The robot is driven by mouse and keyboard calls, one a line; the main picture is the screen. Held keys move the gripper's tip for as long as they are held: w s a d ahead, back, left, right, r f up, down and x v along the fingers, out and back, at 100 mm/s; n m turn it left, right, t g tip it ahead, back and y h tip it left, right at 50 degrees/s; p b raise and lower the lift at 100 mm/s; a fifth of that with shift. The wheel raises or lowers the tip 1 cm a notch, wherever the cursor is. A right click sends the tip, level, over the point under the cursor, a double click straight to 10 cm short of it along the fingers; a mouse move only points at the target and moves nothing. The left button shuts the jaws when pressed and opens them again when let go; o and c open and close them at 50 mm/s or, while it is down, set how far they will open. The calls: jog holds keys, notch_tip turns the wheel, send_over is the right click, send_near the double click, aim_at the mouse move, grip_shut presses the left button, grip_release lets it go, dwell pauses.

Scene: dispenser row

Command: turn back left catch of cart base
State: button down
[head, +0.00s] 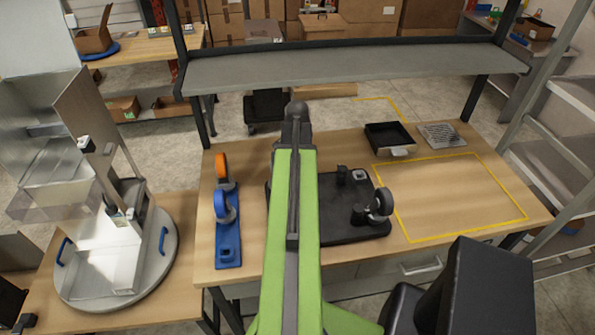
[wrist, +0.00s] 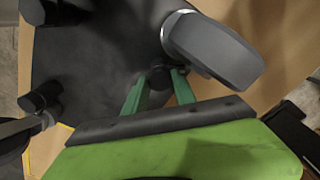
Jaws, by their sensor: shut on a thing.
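The cart base (head: 345,234) is a dark flat plate on the wooden table, partly hidden behind my arm in the head view. It also fills much of the wrist view (wrist: 95,55). In the wrist view, my gripper (wrist: 160,85) has its two green fingers on either side of a small dark catch (wrist: 159,75), shut on it. A grey caster wheel (wrist: 215,48) stands right beside this catch. Another caster (head: 382,202) stands at the plate's right front corner. In the head view my gripper is hidden behind my green arm. How far the catch is turned cannot be told.
A blue holder (head: 228,245) with an orange wheel (head: 221,167) and a blue wheel (head: 226,203) stands left of the plate. A black tray (head: 388,138) and a grate (head: 442,136) lie behind. The yellow-outlined area (head: 460,200) is clear. A shelf (head: 350,70) spans the back.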

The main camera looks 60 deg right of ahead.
jog(key=n, duration=0.4)
jog(key=shift+n, duration=0.3)
jog(key=n, duration=0.4)
jog(key=shift+n, duration=0.4)
jog(key=c, duration=1)
grip_release()
